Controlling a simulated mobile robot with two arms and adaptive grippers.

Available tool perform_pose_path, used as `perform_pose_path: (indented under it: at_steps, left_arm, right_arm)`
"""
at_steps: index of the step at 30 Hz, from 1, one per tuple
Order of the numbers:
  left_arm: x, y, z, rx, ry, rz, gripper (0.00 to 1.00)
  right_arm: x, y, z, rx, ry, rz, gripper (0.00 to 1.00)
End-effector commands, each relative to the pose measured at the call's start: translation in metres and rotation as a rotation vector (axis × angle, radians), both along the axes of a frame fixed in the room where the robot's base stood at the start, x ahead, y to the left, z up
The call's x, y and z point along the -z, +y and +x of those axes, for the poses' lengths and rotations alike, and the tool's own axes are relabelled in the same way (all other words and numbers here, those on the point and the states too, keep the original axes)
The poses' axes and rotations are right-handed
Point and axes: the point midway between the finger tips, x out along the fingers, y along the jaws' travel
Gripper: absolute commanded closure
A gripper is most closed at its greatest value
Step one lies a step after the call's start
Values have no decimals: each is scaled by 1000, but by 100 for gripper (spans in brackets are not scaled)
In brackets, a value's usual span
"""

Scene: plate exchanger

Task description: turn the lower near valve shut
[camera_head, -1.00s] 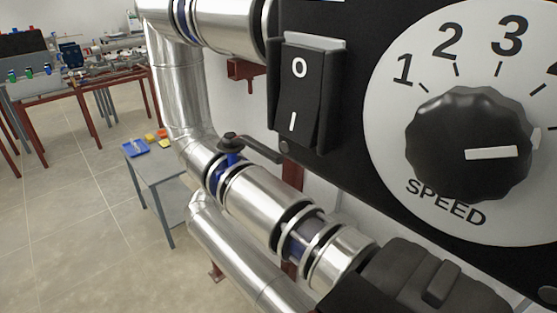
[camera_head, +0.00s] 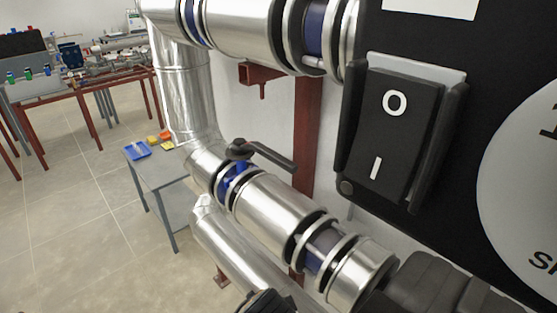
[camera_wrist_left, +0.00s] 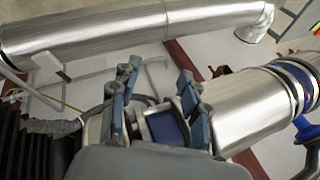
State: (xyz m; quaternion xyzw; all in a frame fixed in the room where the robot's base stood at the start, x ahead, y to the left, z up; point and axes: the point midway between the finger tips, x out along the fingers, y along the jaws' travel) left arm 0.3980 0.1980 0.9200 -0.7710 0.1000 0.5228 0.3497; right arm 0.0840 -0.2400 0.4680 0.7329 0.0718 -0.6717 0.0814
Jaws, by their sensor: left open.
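The lower valve has a dark lever handle (camera_head: 265,153) on a blue body (camera_head: 235,180), set in the lower silver pipe in the head view. The lever points right and slightly down from its pivot. In the left wrist view, part of a blue valve body (camera_wrist_left: 306,128) shows at the right edge, with a dark handle (camera_wrist_left: 309,156) beside it. My left gripper (camera_wrist_left: 160,98) is open, its fingers apart over a blue pipe joint (camera_wrist_left: 168,128), to the left of that valve. It holds nothing that I can see. My right gripper is not in view.
A black panel with a rocker switch (camera_head: 388,138) and a speed dial (camera_head: 525,185) fills the right. An upper silver pipe (camera_head: 240,25) runs above the valve. A small grey table (camera_head: 170,180) stands behind.

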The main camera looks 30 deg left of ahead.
Motion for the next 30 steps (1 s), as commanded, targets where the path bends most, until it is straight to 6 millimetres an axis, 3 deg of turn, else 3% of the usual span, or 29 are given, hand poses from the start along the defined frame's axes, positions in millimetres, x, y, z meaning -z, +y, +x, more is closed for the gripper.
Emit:
perform_pose_path:
  at_steps: [5, 9, 13, 18, 23, 30]
  left_arm:
    - [-47, 2, 68, 153, -58, 278, 54]
    - [-107, 8, 122, 238, -92, 577, 54]
    - [-165, 14, 155, 256, -102, 822, 54]
    - [-223, 20, 176, 230, -94, 1042, 54]
    - [-243, 24, 182, 214, -87, 1116, 54]
    - [-238, 50, 200, 210, -81, 1122, 54]
  right_arm:
    - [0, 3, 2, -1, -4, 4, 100]
    - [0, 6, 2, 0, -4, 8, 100]
    - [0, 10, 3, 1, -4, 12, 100]
    - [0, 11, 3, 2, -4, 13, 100]
    - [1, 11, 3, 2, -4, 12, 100]
    - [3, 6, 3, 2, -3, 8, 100]
